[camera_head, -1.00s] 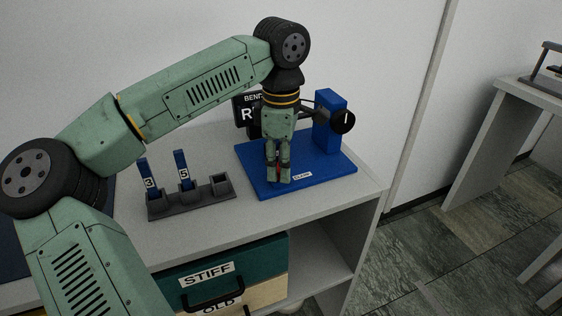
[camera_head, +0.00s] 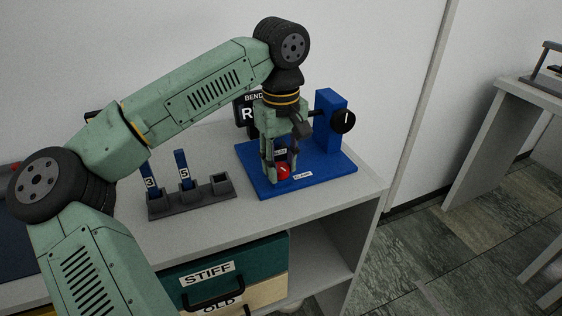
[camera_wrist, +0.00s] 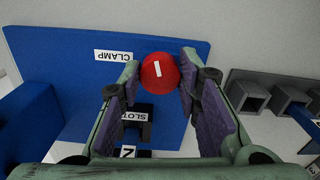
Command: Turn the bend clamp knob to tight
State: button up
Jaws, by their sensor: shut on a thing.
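The red bend clamp knob (camera_head: 283,173) is a round knob with a white line on it, at the front of the blue base of the press (camera_head: 322,176). It also shows in the wrist view (camera_wrist: 158,74), beside the CLAMP label (camera_wrist: 113,55); there its white line runs nearly up and down the picture, slightly tilted. My gripper (camera_head: 281,169) points down over the base, with one finger on each side of the knob, shut on it. The fingertips hide parts of the knob's sides.
A blue post (camera_head: 328,115) with a black dial (camera_head: 343,120) rises behind and right of my gripper. A dark sign (camera_head: 245,114) stands behind. A grey rack (camera_head: 190,198) left holds blue strips marked 3 and 5, with one empty slot. Drawers labelled STIFF and OLD sit below.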

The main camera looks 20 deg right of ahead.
aim_at(281, 168)
jog(key=shift+m, duration=0.6)
jog(key=o, duration=1.1)
jog(key=shift+o, duration=0.2)
notch_tip(281, 168, up, 12)
jog(key=shift+s, duration=0.1)
dwell(0.3)
